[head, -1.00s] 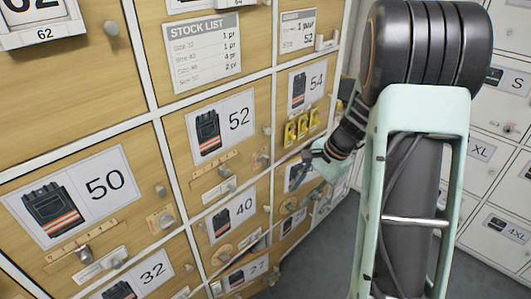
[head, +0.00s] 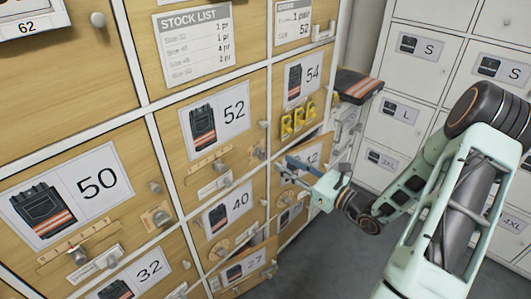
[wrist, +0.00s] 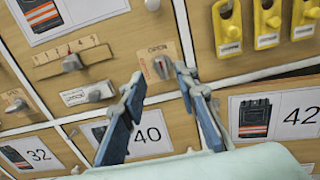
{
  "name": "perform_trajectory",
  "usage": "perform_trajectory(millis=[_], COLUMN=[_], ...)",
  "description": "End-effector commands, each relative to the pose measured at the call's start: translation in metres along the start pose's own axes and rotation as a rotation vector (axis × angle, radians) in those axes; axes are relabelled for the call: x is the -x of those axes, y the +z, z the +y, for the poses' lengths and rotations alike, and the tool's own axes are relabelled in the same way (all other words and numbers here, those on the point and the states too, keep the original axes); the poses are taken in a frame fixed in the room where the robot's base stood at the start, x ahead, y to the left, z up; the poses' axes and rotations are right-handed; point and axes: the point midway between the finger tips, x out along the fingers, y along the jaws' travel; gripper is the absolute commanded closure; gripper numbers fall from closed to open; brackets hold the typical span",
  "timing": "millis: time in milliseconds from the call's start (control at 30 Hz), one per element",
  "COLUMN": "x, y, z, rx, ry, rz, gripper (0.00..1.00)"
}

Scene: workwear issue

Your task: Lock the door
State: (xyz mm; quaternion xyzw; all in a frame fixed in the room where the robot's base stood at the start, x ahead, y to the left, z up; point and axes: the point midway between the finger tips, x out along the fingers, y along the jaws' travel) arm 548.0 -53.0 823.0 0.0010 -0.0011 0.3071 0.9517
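The wooden locker doors are numbered. Door 27 (head: 258,258) tilts out from the locker front and also looks ajar. My gripper (head: 287,168) is open and empty in front of the doors. In the wrist view its fingertips (wrist: 160,82) lie on either side of the knob's lower part; contact cannot be told.
Yellow tags (head: 298,122) hang on door 54. Door 50 (head: 75,195) and door 40 (head: 232,212) carry knobs or latches. A dark folded garment (head: 357,85) sticks out right of door 54. White lockers (head: 410,85) stand behind; grey floor (head: 325,250) lies between.

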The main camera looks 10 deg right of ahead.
Motion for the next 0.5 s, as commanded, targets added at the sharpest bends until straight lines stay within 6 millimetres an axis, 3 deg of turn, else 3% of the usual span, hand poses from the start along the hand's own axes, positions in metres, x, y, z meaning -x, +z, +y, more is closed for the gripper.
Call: perform_trajectory(millis=[300,500], x=[-0.062,-0.084], y=[-0.001,-0.001], z=[0.002,0.001], rx=[0.001,0.002], ry=[0.006,0.004], rz=[0.0,0.002], gripper=[0.72,0.72])
